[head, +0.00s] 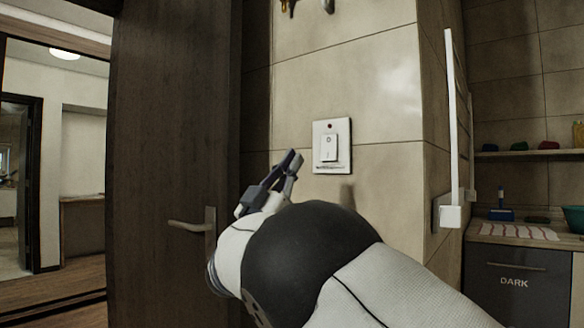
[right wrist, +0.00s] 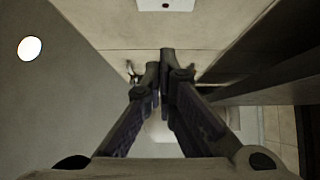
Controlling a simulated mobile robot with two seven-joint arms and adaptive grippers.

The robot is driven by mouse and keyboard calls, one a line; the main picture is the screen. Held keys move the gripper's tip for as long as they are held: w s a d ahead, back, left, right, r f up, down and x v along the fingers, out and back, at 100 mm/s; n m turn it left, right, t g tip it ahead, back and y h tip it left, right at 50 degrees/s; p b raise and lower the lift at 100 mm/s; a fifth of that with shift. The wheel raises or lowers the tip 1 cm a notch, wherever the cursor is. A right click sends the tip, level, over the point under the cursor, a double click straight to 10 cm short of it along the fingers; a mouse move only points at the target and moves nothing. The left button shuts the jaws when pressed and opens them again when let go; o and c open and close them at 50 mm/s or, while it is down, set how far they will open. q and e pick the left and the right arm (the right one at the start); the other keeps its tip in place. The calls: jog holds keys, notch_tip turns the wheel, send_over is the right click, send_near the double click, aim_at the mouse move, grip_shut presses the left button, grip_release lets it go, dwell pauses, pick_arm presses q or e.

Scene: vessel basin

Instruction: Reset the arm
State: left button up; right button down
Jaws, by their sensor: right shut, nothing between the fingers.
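My right arm reaches up from the lower right in the head view. Its gripper (head: 291,162) is in front of the tiled wall, to the left of and a little below a white wall switch (head: 331,146). The right gripper also shows in the right wrist view (right wrist: 167,58), with its fingertips together and nothing between them. A gap shows between the fingertips and the switch plate in the head view. My left gripper is in neither view.
A dark door (head: 165,120) with a lever handle (head: 190,226) stands open on the left, close to my gripper. A white vertical bar (head: 452,120) is mounted at the wall's right corner. A counter (head: 515,236) marked DARK stands at the right.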

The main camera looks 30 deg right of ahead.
dwell(0.3)
